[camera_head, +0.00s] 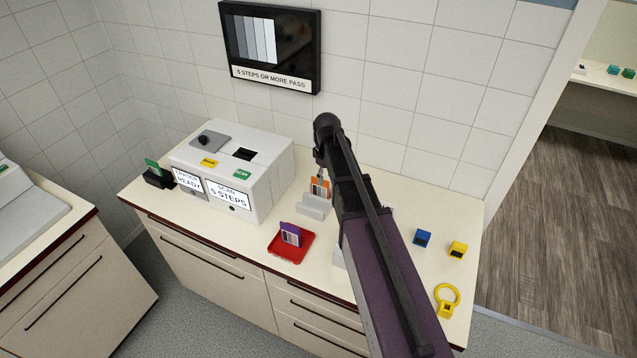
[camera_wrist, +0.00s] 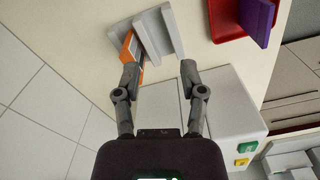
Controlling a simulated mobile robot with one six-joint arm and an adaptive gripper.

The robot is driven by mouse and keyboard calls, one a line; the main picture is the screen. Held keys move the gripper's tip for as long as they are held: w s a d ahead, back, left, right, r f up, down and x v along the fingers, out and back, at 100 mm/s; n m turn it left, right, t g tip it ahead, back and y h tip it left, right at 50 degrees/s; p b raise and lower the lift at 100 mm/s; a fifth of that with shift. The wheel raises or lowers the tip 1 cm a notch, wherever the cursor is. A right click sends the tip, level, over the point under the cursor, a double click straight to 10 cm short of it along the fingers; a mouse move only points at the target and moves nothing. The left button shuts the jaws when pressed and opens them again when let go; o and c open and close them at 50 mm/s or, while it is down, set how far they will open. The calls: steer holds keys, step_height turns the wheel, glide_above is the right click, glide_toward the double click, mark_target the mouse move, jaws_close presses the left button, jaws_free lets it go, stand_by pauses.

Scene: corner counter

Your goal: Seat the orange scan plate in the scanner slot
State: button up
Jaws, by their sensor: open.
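The orange scan plate (camera_head: 319,187) stands upright at a light grey stand (camera_head: 313,206), to the right of the scanner. The white scanner (camera_head: 262,185) has a dark slot (camera_head: 245,154) in its top and a front screen reading "SCAN 5 STEPS". In the wrist view the orange plate (camera_wrist: 127,47) is by my left fingertip, beside the grey stand (camera_wrist: 172,28). My gripper (camera_wrist: 159,70) is open, its fingers apart. I cannot tell whether the left finger touches the plate. In the head view my arm hides part of the gripper.
A red tray (camera_head: 302,253) holds a purple plate (camera_head: 290,234) in front of the stand. A green plate (camera_head: 152,166) stands in a black holder at left. A blue block (camera_head: 422,238), a yellow block (camera_head: 458,249) and a yellow ring (camera_head: 447,295) lie at right. A wall display hangs behind.

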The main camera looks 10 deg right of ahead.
steer(key=w+r+n+p, duration=0.2)
steer(key=w+r+n, duration=0.1)
steer(key=w, duration=0.6)
steer(key=shift+w+r+n+p, duration=0.25)
steer(key=shift+r+n+p, duration=0.05)
steer(key=shift+p, duration=0.05)
steer(key=b, duration=0.9)
glide_toward(320, 189)
steer(key=shift+w+f, duration=0.35)
steer(key=shift+w, duration=0.1)
steer(key=shift+f, duration=0.1)
steer(key=shift+s+d+f+b, duration=0.1)
steer(key=shift+s+f+b, duration=0.05)
steer(key=shift+f+b, duration=2.35)
steer(key=shift+c, duration=0.2)
jaws_close()
